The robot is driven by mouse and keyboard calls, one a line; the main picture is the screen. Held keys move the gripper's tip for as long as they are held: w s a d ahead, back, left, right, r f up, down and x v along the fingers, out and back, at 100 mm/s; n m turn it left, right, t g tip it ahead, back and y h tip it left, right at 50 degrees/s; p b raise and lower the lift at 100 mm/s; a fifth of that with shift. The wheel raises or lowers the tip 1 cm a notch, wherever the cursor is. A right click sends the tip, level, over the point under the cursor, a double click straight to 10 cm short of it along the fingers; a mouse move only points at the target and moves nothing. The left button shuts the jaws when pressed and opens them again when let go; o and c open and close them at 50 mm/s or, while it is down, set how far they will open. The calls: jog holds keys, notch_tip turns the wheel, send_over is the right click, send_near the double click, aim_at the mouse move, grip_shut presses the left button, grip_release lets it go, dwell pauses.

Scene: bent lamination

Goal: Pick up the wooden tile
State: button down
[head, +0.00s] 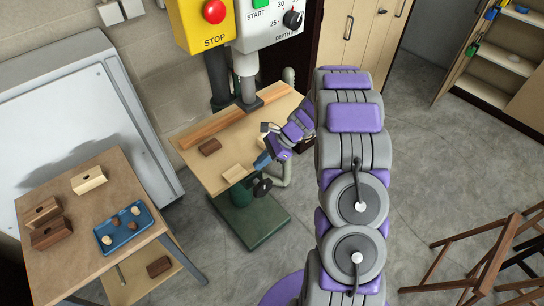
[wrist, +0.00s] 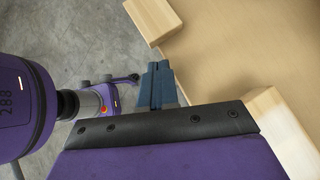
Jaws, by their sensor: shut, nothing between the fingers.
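A pale wooden tile (head: 233,172) lies near the front edge of the drill press table (head: 215,185). It also shows at the top of the wrist view (wrist: 156,18), reaching the table edge. A second pale wooden piece (wrist: 278,122) is at the right of the wrist view, partly hidden by my gripper's body. I cannot tell which piece the task means. My gripper (head: 262,160) reaches in from the right, its blue-grey fingertips shut and empty, just right of the first tile. In the wrist view the fingertips (wrist: 157,67) are apart from both pieces, beside the table edge.
A dark brown block (head: 209,146) and a long wooden fence (head: 235,117) are on the drill press table. The drill press column and red stop button (head: 214,11) rise behind. A side table (head: 80,215) at left holds blocks and a blue tray (head: 125,228).

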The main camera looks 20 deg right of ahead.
aim_at(240, 171)
jog(key=shift+a, duration=1.45)
jog(key=shift+d, duration=0.1)
jog(key=shift+w+a+r+p, duration=0.15)
jog(key=shift+a+p, duration=0.4)
jog(key=shift+a, duration=1.05)
jog(key=shift+d, duration=0.1)
